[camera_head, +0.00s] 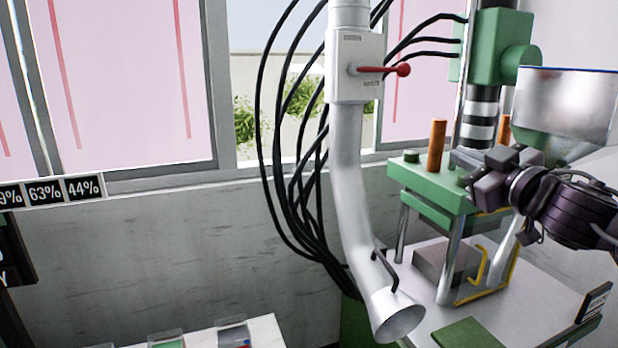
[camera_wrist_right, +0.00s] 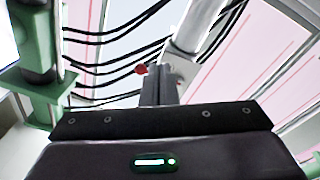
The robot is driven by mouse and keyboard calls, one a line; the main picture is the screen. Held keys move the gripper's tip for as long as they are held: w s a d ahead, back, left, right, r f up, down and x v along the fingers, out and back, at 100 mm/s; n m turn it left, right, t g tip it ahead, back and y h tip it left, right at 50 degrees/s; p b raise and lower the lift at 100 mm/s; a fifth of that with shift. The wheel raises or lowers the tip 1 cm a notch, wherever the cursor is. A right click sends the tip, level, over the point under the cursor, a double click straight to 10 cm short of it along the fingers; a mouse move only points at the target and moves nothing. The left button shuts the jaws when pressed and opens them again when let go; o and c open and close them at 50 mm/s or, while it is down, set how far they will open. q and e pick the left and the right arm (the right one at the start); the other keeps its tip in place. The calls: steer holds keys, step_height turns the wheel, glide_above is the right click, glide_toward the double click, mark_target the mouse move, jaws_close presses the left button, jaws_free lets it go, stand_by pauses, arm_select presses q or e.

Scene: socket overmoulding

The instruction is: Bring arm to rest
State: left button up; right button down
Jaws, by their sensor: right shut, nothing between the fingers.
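My right arm (camera_head: 575,210) comes in from the right edge in the head view. Its dark right gripper (camera_head: 468,162) is raised in front of the green moulding machine, pointing left. In the right wrist view the right gripper (camera_wrist_right: 158,82) has its two fingers together, with nothing seen between them. Its fingers point toward the grey pipe and the red-knobbed lever. My left gripper is not in view.
A grey extraction pipe (camera_head: 350,200) with a red lever (camera_head: 385,70) hangs left of the gripper. The green machine (camera_head: 435,190) and a metal hopper (camera_head: 565,105) stand close by. Black cables (camera_head: 270,150) hang behind the pipe. A white table (camera_head: 215,338) with small bins is at the bottom.

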steer(key=s+a+f+m+g+h, duration=0.1)
steer(key=s+a+f+g+h, duration=0.1)
steer(key=f, duration=0.8)
steer(key=s+a+f+m+g+h, duration=0.1)
steer(key=s+f+m, duration=0.1)
steer(key=f, duration=0.7)
steer(key=s+a+f+m+g+h, duration=0.1)
steer(key=s+a+f+g+h, duration=0.1)
steer(key=f, duration=0.8)
steer(key=s+a+f+m+g, duration=0.1)
steer(key=s+f+g, duration=0.4)
steer(key=s+f, duration=0.5)
steer(key=s+a+f+m+g, duration=0.15)
steer(key=s+f+g, duration=0.4)
steer(key=s, duration=0.85)
step_height(320, 180, down, 33)
steer(key=s, duration=0.2)
steer(key=s+d+f, duration=0.2)
steer(key=s+f, duration=0.6)
steer(key=s, duration=0.1)
steer(key=s+d+f+g, duration=0.1)
steer(key=s+d+f, duration=0.1)
steer(key=s+f, duration=0.6)
steer(key=shift+s+f+h, duration=0.25)
steer(key=shift+s+h, duration=0.15)
steer(key=shift+s, duration=0.3)
